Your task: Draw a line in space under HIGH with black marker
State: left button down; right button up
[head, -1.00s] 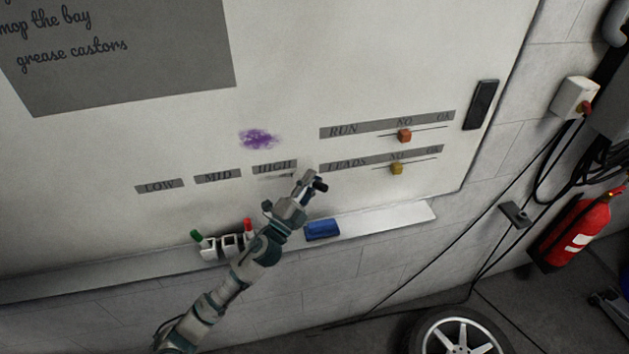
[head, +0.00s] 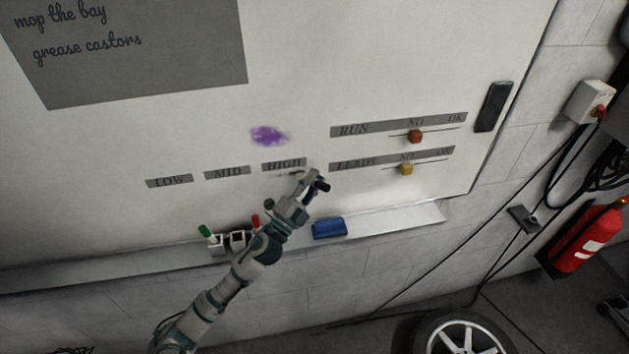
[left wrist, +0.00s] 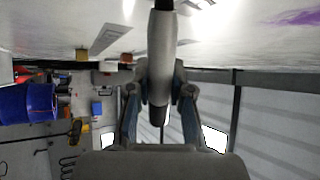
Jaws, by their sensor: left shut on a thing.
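The HIGH label (head: 284,164) is a grey strip on the white board (head: 200,140), right of the MID label (head: 227,173). My left gripper (head: 312,184) is shut on the marker, just below and right of HIGH. The marker's black end (head: 321,186) sticks out beyond the fingers in the head view. In the left wrist view, the marker (left wrist: 161,55) has a pale grey body held between both fingers, and its far end is cut off by the frame. A faint dark streak (head: 289,174) shows under HIGH; I cannot tell whether it is ink or shadow. My right gripper is out of view.
A purple smudge (head: 269,135) is above HIGH. The ledge below bears a blue eraser (head: 329,228) and a marker holder (head: 236,240) with green and red-capped markers. Orange (head: 414,136) and yellow (head: 405,169) sliders are to the right. The space under MID and LOW (head: 170,181) is clear.

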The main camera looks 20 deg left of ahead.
pick_arm(q)
jog(key=shift+s+a, duration=0.25)
jog(key=shift+a, duration=0.25)
jog(key=shift+a, duration=0.1)
jog(key=shift+s+a, duration=0.45)
jog(key=shift+a, duration=0.05)
jog(key=shift+a, duration=0.15)
jog(key=shift+s+a, duration=0.3)
jog(key=shift+a, duration=0.1)
jog(key=shift+a, duration=0.1)
jog(key=shift+s+a, duration=0.45)
jog(key=shift+a, duration=0.05)
jog(key=shift+s+a, duration=0.25)
jog(key=shift+a, duration=0.35)
